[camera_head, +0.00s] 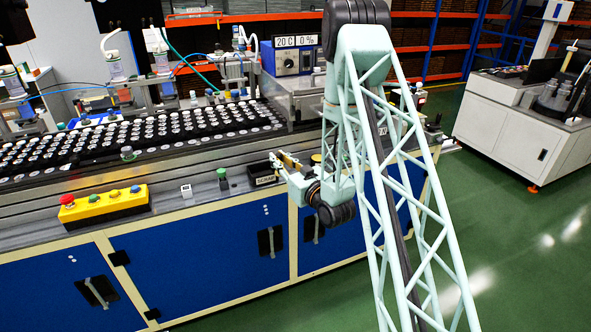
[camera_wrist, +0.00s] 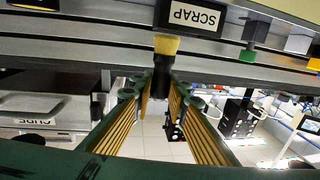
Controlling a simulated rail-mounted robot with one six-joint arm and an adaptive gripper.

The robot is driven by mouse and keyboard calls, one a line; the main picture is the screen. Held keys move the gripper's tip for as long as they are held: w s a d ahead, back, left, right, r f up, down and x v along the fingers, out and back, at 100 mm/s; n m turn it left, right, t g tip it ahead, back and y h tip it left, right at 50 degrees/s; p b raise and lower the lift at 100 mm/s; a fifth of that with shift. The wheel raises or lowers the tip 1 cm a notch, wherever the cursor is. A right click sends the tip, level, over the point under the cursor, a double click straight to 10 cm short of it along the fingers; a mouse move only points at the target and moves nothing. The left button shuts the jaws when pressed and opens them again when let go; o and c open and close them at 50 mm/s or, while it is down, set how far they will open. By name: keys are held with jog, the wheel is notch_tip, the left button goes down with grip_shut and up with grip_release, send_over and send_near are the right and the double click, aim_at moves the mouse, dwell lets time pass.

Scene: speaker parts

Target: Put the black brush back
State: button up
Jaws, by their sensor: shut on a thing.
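The black brush (camera_wrist: 163,76) shows in the wrist view, with a dark body and a pale yellow bristle end. My gripper (camera_wrist: 161,92) is shut on its dark part, with a finger at each side. The yellow end points toward the bench side, close to the black SCRAP box. In the head view my gripper (camera_head: 278,161) is over the front edge of the bench, just above the SCRAP box (camera_head: 265,181). The brush is too small to make out clearly there.
A green-topped piece (camera_head: 223,178), a small white block (camera_head: 186,191) and a yellow button box (camera_head: 104,206) stand along the front ledge to the left. A tray of several small parts (camera_head: 150,140) lies behind.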

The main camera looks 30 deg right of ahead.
jog(key=s+d+y+p, duration=0.1)
jog(key=s+d+p, duration=0.1)
jog(key=s+d, duration=0.6)
jog(key=shift+s+d+f+n+p, duration=0.15)
jog(key=shift+s+f+n+p, duration=0.15)
jog(key=shift+f+p, duration=0.15)
jog(key=shift+w, duration=0.15)
jog(key=w+d+f, duration=0.1)
jog(key=w+d, duration=0.1)
jog(key=w, duration=1.2)
jog(key=shift+f+b, duration=0.2)
jog(key=shift+b, duration=0.15)
jog(key=shift+w, duration=0.1)
jog(key=shift+w+f+b, duration=0.35)
jog(key=shift+w+f, duration=0.05)
jog(key=shift+f, duration=0.45)
jog(key=shift+w+f+b, duration=0.3)
jog(key=shift+w+f, duration=0.05)
jog(key=shift+f, duration=0.45)
jog(key=shift+f, duration=0.15)
jog(key=o, duration=0.8)
